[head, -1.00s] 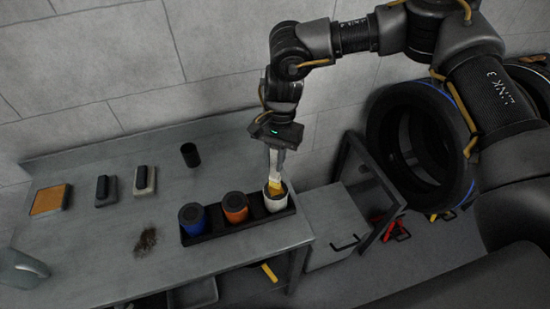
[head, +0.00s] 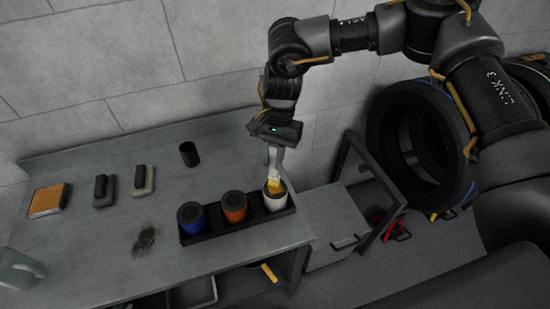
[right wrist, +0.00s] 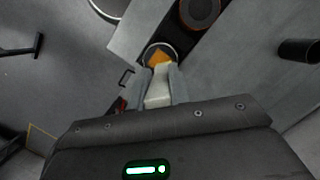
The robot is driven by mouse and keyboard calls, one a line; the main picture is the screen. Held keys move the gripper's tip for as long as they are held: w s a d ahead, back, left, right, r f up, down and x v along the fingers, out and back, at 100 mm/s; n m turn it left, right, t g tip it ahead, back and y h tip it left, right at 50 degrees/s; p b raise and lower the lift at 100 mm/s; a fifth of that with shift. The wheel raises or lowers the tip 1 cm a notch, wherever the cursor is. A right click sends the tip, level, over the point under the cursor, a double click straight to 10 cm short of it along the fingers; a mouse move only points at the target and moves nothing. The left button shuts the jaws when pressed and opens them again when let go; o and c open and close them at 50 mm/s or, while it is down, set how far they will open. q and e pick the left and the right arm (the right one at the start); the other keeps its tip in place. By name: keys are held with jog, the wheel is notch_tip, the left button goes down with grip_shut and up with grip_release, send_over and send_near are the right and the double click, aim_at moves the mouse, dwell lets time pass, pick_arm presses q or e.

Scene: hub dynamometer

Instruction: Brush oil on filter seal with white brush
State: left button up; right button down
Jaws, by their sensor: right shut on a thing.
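My right gripper (head: 274,168) is shut on the white brush, whose pale handle (right wrist: 158,92) shows between the fingers in the right wrist view. The brush's yellow-orange bristles (right wrist: 159,56) point down at the top of the white filter (head: 274,204). They overlap its dark round top in both views; whether they touch the seal I cannot tell. The white filter stands upright at the right end of a black tray (head: 210,238). A blue filter (head: 191,219) and an orange filter (head: 233,208) stand left of it.
A dark cup (head: 189,153) stands behind the tray on the grey bench (head: 110,245). A dark block (head: 103,191), a pale-based block (head: 144,180) and an orange pad (head: 48,201) lie left. A brown stain (head: 146,241) marks the bench. Tyres (head: 415,145) stand right.

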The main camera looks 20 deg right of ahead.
dwell(1.1)
jog(key=shift+b, duration=0.3)
